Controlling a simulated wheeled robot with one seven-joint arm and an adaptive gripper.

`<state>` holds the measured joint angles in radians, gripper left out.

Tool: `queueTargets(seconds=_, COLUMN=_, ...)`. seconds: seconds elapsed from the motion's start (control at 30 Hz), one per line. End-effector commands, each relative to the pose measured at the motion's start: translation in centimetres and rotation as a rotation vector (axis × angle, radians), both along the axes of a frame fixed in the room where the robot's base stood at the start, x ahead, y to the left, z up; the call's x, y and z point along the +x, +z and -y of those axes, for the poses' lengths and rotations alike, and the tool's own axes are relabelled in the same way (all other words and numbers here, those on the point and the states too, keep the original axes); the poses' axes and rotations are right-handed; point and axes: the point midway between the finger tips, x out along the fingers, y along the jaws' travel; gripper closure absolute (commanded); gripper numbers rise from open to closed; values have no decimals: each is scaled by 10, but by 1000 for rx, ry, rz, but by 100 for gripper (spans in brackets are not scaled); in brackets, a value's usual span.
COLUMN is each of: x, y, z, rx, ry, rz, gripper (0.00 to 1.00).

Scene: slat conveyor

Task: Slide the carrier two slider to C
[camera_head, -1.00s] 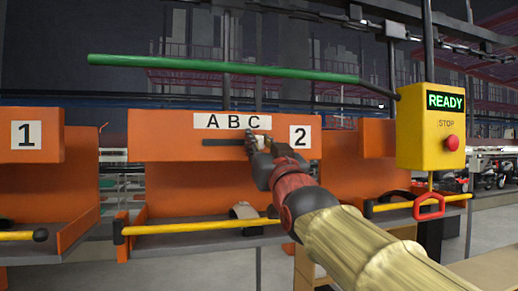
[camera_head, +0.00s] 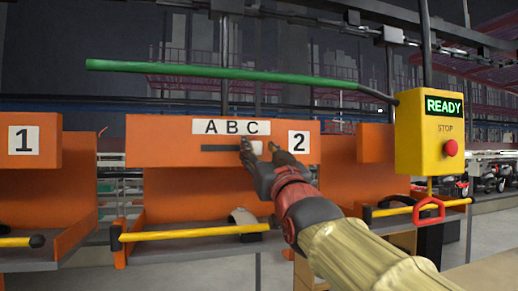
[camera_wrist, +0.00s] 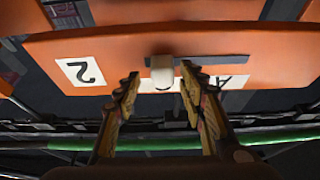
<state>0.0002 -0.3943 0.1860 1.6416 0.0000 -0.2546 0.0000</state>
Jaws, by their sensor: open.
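Carrier two (camera_head: 170,135) is the orange housing with a "2" plate and a white A B C label (camera_head: 231,127). A dark slot runs below the label. The slider knob (camera_head: 257,147), pale, sits at the slot's right end, under C. In the wrist view, turned upside down, the knob (camera_wrist: 162,72) is at the slot's left end. My gripper (camera_head: 259,146) is open, with one finger on each side of the knob. The wrist view shows gaps between the knob and both fingers (camera_wrist: 160,75). Part of the label is hidden behind a finger there.
Carrier one (camera_head: 40,165) stands at the left. A yellow box (camera_head: 408,135) reading READY, with a red stop button, stands at the right. A green bar (camera_head: 220,71) crosses above the carriers. A yellow bar (camera_head: 195,231) runs along carrier two's front.

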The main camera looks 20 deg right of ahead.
Motion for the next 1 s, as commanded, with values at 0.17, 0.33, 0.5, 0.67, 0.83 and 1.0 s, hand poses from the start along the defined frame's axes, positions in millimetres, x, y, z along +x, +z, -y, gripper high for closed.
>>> queueTargets(seconds=0.17, x=-29, y=-9, z=0, rx=0, ry=0, rz=3, gripper=59)
queueTargets(seconds=0.33, x=-57, y=-23, z=0, rx=0, ry=0, rz=2, gripper=59)
queueTargets(seconds=0.5, x=-82, y=-33, z=0, rx=0, ry=-1, rz=1, gripper=59)
queueTargets(seconds=0.67, x=-96, y=-39, z=0, rx=0, ry=-1, rz=1, gripper=59)
queueTargets(seconds=0.83, x=-100, y=-42, z=0, rx=0, ry=-1, rz=0, gripper=59)
queueTargets(seconds=1.0, x=-101, y=-42, z=0, rx=0, ry=-1, rz=0, gripper=59)
